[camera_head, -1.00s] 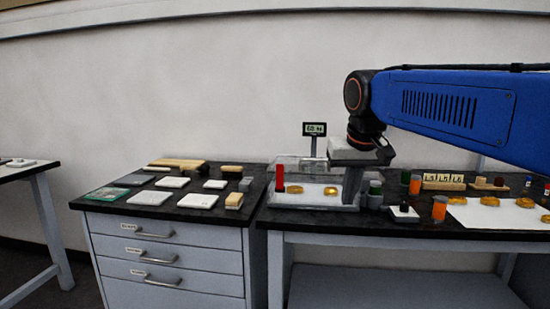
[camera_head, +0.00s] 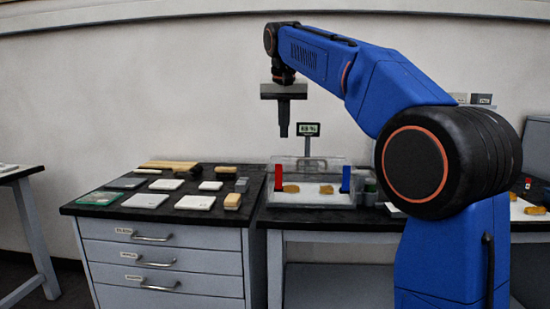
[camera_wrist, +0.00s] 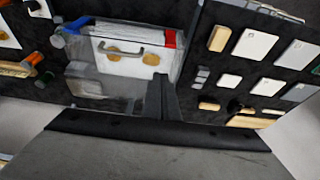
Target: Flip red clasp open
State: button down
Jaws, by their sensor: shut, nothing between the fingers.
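The red clasp (camera_head: 278,178) stands upright at the left end of the clear case (camera_head: 318,166). In the wrist view the red clasp (camera_wrist: 171,39) shows at the case's corner. A blue clasp (camera_head: 346,180) stands at the case's right end; it also shows in the wrist view (camera_wrist: 76,25). Two gold fragments (camera_head: 326,190) lie inside on a white base. My gripper (camera_head: 284,133) points down, shut and empty, raised above the case's left part and apart from the red clasp. In the wrist view the shut fingers (camera_wrist: 162,85) point toward the case.
A display (camera_head: 308,129) on a post stands behind the case. The left drawer cabinet (camera_head: 160,232) carries several white tiles (camera_head: 194,202) and wooden blocks (camera_head: 232,201). My arm hides much of the right bench. The air around my gripper is clear.

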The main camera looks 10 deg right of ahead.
aim_at(280, 170)
jog(key=shift+w+a+r, duration=0.2)
jog(key=shift+w+a, duration=0.2)
jog(key=shift+w, duration=0.2)
jog(key=x, duration=1)
jog(key=s, duration=0.1)
jog(key=s+a, duration=0.1)
jog(key=s, duration=0.1)
jog(key=shift+s+a, duration=0.1)
jog(key=shift+s, duration=0.3)
jog(key=shift+s+a+t, duration=0.2)
jog(key=shift+s+t, duration=0.3)
jog(key=shift+s, duration=0.05)
jog(key=shift+s+a+f+t+h, duration=0.15)
jog(key=shift+s+t+h, duration=0.1)
jog(key=shift+s+t, duration=0.3)
jog(key=shift+s+a+f+t+h, duration=0.1)
jog(key=shift+s+a+t+h, duration=0.1)
jog(key=shift+s+t, duration=0.35)
jog(key=shift+s+a+f+t+h, duration=0.15)
jog(key=shift+s+t+h, duration=0.1)
jog(key=shift+s+t, duration=0.3)
jog(key=shift+w+r, duration=0.1)
jog(key=shift+w, duration=0.05)
